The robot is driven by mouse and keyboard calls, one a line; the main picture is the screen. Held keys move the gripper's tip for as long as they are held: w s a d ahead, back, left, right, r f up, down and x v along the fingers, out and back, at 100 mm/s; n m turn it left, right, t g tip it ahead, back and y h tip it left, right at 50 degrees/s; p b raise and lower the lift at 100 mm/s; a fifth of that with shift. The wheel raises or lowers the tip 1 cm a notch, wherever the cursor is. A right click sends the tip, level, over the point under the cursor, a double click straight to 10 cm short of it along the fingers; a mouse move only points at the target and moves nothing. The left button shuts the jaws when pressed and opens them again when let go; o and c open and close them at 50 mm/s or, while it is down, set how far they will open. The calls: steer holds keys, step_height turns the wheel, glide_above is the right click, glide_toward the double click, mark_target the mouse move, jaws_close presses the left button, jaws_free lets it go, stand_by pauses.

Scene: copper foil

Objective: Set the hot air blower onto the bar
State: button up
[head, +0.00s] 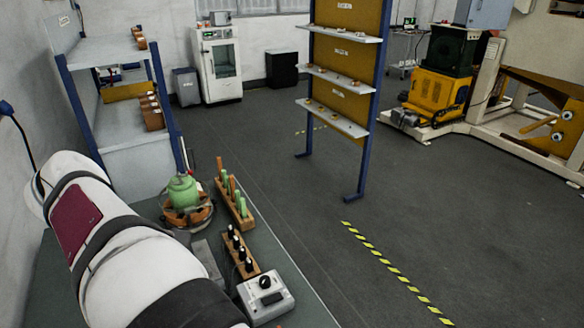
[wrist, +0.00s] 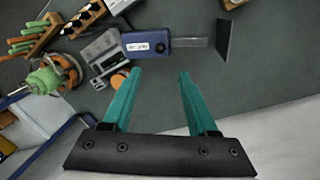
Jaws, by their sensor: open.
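My gripper (wrist: 159,72) is open and empty in the wrist view, its two teal fingers pointing at the dark green bench top. Just beyond the fingertips lies a blue block with a white label (wrist: 150,45). A flat grey bar (wrist: 192,42) runs right from it to an upright dark plate (wrist: 224,42). I cannot tell for sure which thing is the hot air blower; a green rounded device (wrist: 44,80) with an orange ring around it lies at the left, apart from my gripper. It also shows in the head view (head: 183,190). My gripper is out of the head view.
A wooden rack (head: 238,210) of green and orange handles and a rack of black knobs (head: 238,258) stand along the bench edge. A white control box (head: 266,298) is in front. A grey device (wrist: 106,52) sits left of the blue block. Shelves (head: 115,120) stand behind.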

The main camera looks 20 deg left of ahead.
steer(key=w+f, duration=0.1)
steer(key=f, duration=0.4)
steer(key=w+f, duration=0.1)
steer(key=f, duration=0.4)
steer(key=w+f, duration=0.1)
steer(key=f, duration=0.4)
steer(key=shift+a, duration=0.25)
jaws_close()
stand_by(0.5)
